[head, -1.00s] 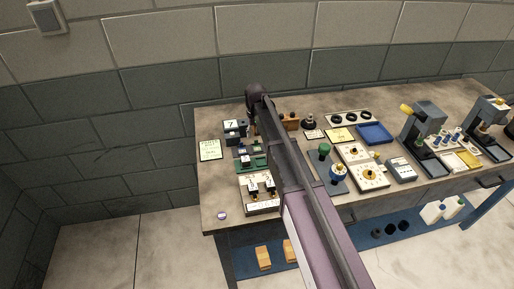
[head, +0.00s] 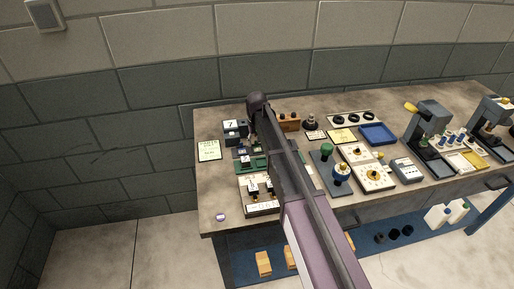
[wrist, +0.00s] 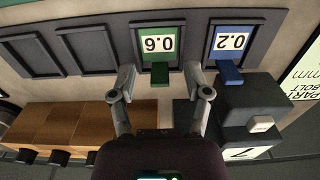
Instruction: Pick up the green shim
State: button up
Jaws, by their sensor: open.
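The green shim (wrist: 150,62) lies in a slot of a grey rack in the wrist view, with a white label showing 0.6 and a green tab towards my gripper. My gripper (wrist: 160,76) is open, one finger on each side of the tab, with nothing held. I cannot tell whether the fingers touch the shim or how far above it they are. A blue shim (wrist: 230,72) labelled 0.2 lies in the slot to the right. In the head view my arm covers the gripper and much of the rack area.
Empty rack slots (wrist: 90,48) lie left of the green shim. Wooden blocks (wrist: 95,125) and a dark block marked 7 (wrist: 245,135) stand close to the fingers. In the head view, a blue tray (head: 378,134) and gauges fill the bench to the right.

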jog(key=c, duration=0.8)
jog(key=shift+c, duration=0.2)
jog(key=shift+r, duration=0.2)
notch_tip(320, 180, up, 4)
jog(key=p, duration=0.4)
jog(key=shift+f, duration=0.1)
jog(key=s, duration=0.5)
jog(key=s+d, duration=0.1)
jog(key=s, duration=0.4)
jog(key=s+d+p, duration=0.1)
jog(key=s, duration=0.5)
jog(key=shift+r, duration=0.4)
jog(key=shift+w+a+r, duration=0.1)
jog(key=shift+r, duration=0.05)
jog(key=shift+r+p, duration=2.4)
jog(key=shift+p, duration=0.15)
jog(key=shift+a, duration=0.1)
